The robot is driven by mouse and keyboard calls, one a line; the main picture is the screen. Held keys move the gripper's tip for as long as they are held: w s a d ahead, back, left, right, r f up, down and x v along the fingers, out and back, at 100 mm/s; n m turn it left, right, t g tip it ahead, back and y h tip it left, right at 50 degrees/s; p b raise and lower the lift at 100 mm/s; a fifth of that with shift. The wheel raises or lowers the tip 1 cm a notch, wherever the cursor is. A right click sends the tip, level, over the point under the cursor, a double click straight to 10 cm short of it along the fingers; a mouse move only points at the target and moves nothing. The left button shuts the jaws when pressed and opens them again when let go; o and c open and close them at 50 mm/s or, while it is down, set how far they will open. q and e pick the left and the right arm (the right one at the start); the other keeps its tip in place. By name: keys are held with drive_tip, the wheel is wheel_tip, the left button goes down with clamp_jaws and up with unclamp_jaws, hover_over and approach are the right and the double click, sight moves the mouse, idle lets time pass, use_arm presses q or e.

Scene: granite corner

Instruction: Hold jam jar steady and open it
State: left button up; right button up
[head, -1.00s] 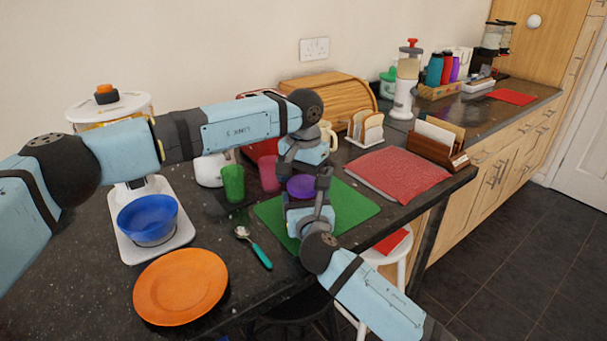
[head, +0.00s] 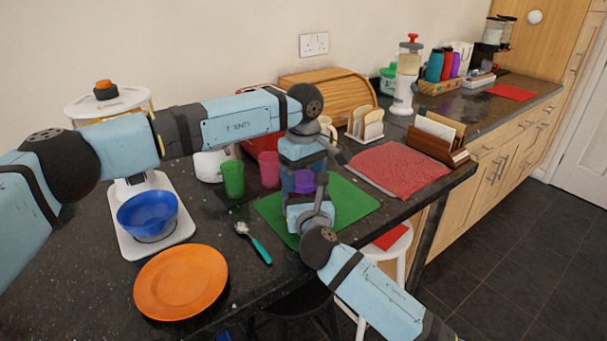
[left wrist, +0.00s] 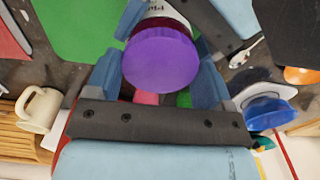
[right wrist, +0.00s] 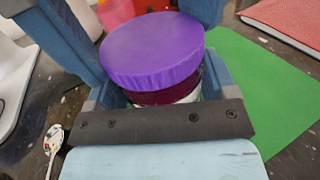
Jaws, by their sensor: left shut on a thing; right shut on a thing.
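The jam jar has a purple lid (right wrist: 152,48) and a dark red body (right wrist: 170,94) with a pale label below, seen in the right wrist view. The lid also shows in the head view (head: 304,183) and from above in the left wrist view (left wrist: 160,60). My left gripper (head: 304,172) comes down from above and is shut on the lid. My right gripper (head: 309,200) is on the near side, lower, shut on the jar's body. The lid sits on top of the jar; I cannot tell whether it is loose. The grippers hide much of the jar.
A green mat (head: 352,205) lies under and beside the grippers. Green (head: 232,178) and pink (head: 269,170) cups stand at left behind. A spoon (head: 256,245), orange plate (head: 180,283) and blue bowl (head: 147,215) on a scale are left. A red cloth (head: 398,172) lies right.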

use_arm(q)
drive_tip(key=n, duration=0.4)
drive_tip(key=shift+n, duration=0.3)
drive_tip(key=n, duration=0.6)
drive_tip(key=shift+n, duration=0.3)
drive_tip(key=n, duration=0.4)
drive_tip(key=shift+r, duration=0.1)
drive_tip(key=n, duration=1.5)
drive_tip(key=shift+n, duration=0.4)
drive_tip(key=n, duration=0.9)
